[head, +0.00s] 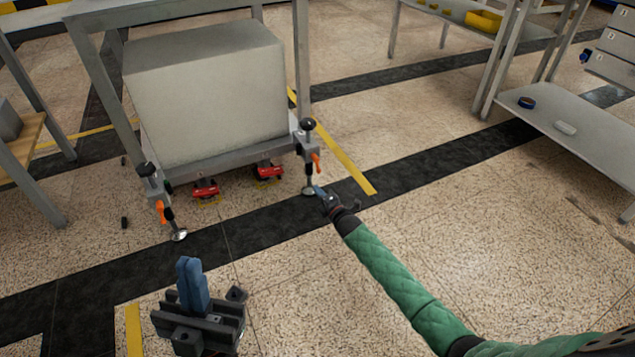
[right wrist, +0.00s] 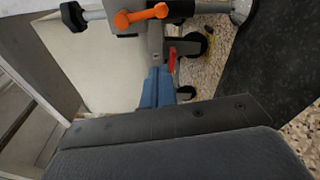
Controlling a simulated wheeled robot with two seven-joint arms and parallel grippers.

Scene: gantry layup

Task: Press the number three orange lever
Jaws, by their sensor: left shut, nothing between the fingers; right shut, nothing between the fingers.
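Two orange levers show on the front corners of a metal frame in the head view: a left one (head: 160,211) and a right one (head: 316,161). No number is readable on either. My right gripper (head: 322,191) is shut and empty, low beside the right corner foot, just below the right lever. In the right wrist view an orange lever (right wrist: 140,17) lies at the top, apart from the blue fingertips (right wrist: 158,76). My left gripper (head: 188,268) is shut and empty above the floor in the foreground, away from both levers.
A large grey block (head: 208,95) sits in the frame. Two red caster pedals (head: 205,188) (head: 268,171) show under its front edge. A shelf (head: 575,125) stands at the right. The floor between the frame and shelf is clear.

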